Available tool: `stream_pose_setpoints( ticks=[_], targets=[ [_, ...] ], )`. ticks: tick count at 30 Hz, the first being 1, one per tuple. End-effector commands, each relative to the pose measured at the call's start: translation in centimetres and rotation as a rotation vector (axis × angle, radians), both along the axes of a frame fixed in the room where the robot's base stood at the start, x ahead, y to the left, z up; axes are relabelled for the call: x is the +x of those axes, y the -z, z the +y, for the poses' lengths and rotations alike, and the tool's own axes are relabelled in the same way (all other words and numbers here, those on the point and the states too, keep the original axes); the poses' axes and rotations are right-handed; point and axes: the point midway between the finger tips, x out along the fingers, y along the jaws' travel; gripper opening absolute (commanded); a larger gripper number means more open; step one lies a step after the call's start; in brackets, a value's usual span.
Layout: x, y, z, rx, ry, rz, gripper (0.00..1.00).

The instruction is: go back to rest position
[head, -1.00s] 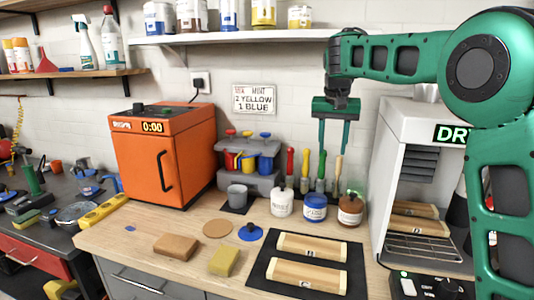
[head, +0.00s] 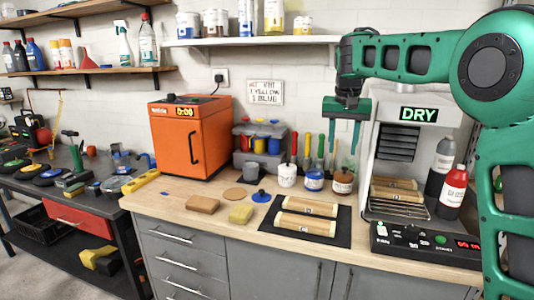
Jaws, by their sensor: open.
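My gripper (head: 345,143) hangs from my green arm in the head view, fingers pointing down and apart. It is open and empty. It is in the air above the back right of the wooden workbench (head: 185,188), in front of the wall and left of the white drying machine (head: 398,150). A brown jar (head: 342,182) stands on the bench below it. The fingertips appear above the jar and do not seem to touch it.
An orange oven (head: 178,140) stands at the left of the bench. Jars, including a blue one (head: 314,181), and brushes (head: 307,150) stand near my gripper. Wooden blocks (head: 305,206) lie on a black mat (head: 263,228). A shelf (head: 250,41) with cans hangs above.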

Motion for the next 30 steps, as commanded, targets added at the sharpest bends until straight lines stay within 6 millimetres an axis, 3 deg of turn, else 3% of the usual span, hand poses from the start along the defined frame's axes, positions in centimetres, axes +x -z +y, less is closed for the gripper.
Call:
stream_pose_setpoints(
  ticks=[1,11,17,20,24,30],
  targets=[
    [-0.8,0.0,-1.3,-0.001,0.012,0.006,0.41],
    [-6.2,0.9,-7.3,-0.007,0.055,0.042,0.41],
    [-11.7,2.1,-11.8,-0.005,0.093,0.077,0.41],
    [-16.1,3.3,-14.5,0.002,0.120,0.101,0.41],
    [-23.8,5.8,-17.7,0.019,0.158,0.142,0.41],
    [-34.8,10.5,-19.7,0.060,0.203,0.195,0.41]
  ],
)
